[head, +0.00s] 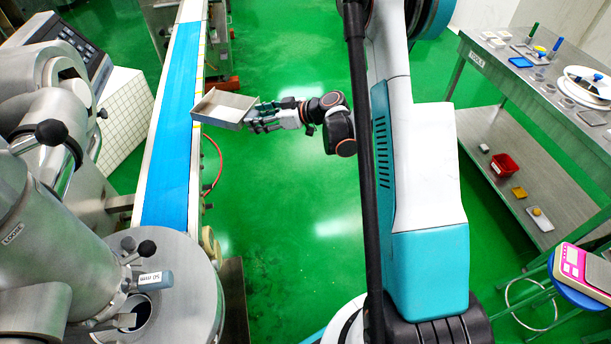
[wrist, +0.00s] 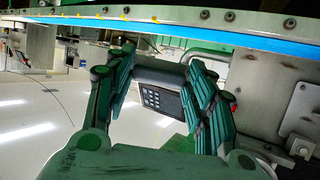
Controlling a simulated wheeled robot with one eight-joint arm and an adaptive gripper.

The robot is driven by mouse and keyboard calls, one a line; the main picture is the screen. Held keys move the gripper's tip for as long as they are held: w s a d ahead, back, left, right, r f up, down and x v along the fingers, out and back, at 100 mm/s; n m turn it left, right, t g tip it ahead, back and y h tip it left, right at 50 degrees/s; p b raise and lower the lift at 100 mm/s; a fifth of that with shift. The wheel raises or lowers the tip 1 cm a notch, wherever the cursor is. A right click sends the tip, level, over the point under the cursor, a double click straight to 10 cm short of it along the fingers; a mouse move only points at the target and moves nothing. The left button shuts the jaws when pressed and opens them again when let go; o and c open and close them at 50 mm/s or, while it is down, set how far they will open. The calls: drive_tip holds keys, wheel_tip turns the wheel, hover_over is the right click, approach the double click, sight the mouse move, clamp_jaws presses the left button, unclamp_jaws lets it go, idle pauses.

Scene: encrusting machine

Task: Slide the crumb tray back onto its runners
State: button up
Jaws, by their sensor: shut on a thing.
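The crumb tray (head: 226,104) is a shallow, light grey metal tray with an open top. It shows beside the right edge of the blue conveyor belt in the head view, overlapping that edge in the picture. My gripper (head: 250,120) is shut on its right end, coming from the right. I cannot make out the runners in either view. I cannot tell the tray's height against the belt.
The conveyor's blue belt (head: 180,130) runs along its metal frame, also seen in the wrist view (wrist: 200,38). A steel machine with a round hopper (head: 150,290) stands at lower left. A steel table (head: 510,110) with small items stands at right.

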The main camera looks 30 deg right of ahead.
drive_tip(key=s+d+f+n+g+y+b, duration=0.25)
drive_tip(key=d+f, duration=0.35)
drive_tip(key=f, duration=0.7)
drive_tip(key=s+d+f+n+g+y+b, duration=0.2)
drive_tip(key=s+d+f+n+g+b, duration=0.3)
drive_tip(key=f, duration=0.8)
drive_tip(key=w+a+f+p, duration=0.1)
drive_tip(key=w+a, duration=0.4)
drive_tip(key=a, duration=0.8)
drive_tip(key=w+a+f+m+t, duration=0.1)
drive_tip(key=w+a, duration=0.4)
drive_tip(key=a, duration=0.9)
drive_tip(key=shift+w+p, duration=0.15)
drive_tip(key=shift+p, duration=0.2)
drive_tip(key=shift+f, duration=0.25)
drive_tip(key=o, duration=1.3)
